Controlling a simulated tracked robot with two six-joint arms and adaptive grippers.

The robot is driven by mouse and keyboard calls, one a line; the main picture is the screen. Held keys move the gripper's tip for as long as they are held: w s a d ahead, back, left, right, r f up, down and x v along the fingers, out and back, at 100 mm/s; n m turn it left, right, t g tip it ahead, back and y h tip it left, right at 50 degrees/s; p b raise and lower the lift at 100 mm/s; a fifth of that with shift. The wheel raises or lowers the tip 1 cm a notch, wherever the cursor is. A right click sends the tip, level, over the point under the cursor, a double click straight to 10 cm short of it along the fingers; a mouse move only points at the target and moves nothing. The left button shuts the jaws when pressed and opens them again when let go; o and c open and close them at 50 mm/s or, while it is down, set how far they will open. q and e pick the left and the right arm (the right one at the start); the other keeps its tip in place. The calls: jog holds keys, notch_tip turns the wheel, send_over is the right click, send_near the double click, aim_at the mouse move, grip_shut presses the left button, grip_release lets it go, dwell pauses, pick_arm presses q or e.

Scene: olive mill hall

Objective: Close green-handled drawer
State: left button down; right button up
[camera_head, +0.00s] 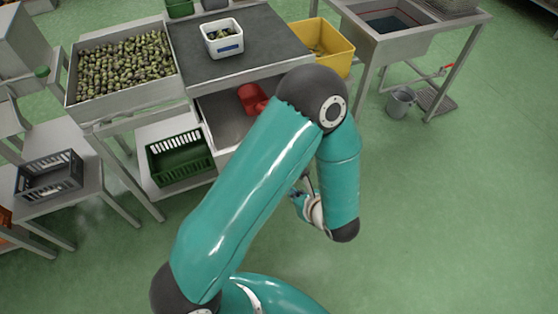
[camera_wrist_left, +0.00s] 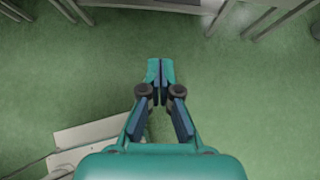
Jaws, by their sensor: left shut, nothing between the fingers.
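An open drawer (camera_head: 226,118) juts out from under the dark-topped bench in the head view. Its inside is grey and a red object (camera_head: 253,98) lies in it. My left arm covers the drawer's right and front parts, and I see no green handle. My left gripper (camera_head: 297,194) is partly hidden by my arm, over the floor in front of the bench and apart from the drawer. In the left wrist view my gripper (camera_wrist_left: 160,70) is shut and empty, with its fingertips together above the green floor. My right gripper is not in view.
A green crate (camera_head: 180,170) sits on the lower shelf. A yellow bin (camera_head: 343,55) and a grey bucket (camera_head: 399,105) stand right.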

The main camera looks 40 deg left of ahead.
pick_arm(q)
jog(key=w+a+f+t+p, duration=0.1)
jog(key=w+a+f+p, duration=0.1)
jog(key=w+a, duration=0.5)
jog(key=a+f, duration=0.1)
jog(key=a, duration=0.3)
jog(key=shift+f+m+y, duration=0.3)
jog(key=shift+m, duration=0.1)
jog(key=shift+s+t, duration=0.1)
jog(key=shift+t, duration=0.2)
